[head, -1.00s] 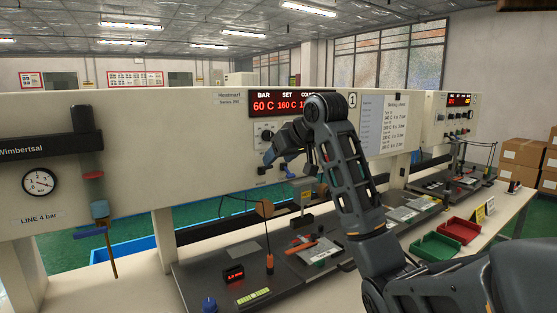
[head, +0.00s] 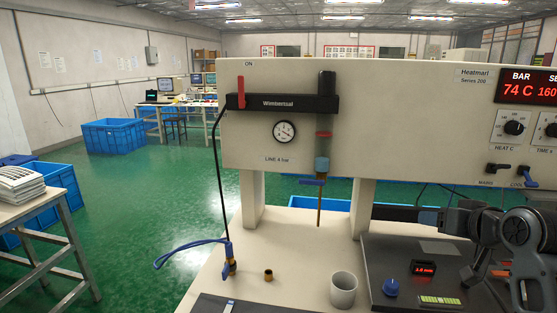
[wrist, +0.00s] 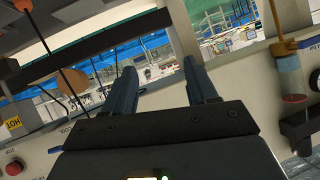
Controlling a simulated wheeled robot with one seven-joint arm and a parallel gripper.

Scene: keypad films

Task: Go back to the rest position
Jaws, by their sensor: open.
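My gripper (wrist: 160,64) shows in the wrist view with its two dark fingers apart and nothing between them. In the head view my folded dark arm is at the lower right, in front of the panel's lower edge; the fingertips are hard to make out there. The cream Heatmart panel (head: 420,110) carries a red display (head: 527,88) reading 74 C, cut off by the frame edge. Below it are the HEAT C knob (head: 514,128), the MAINS switch (head: 497,168) and the blue COOL switch (head: 527,178).
A Wimtersal air unit with a red lever (head: 241,92) and gauge (head: 284,131) hangs on the panel. Blue crates (head: 112,135) and open green floor lie to the left.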

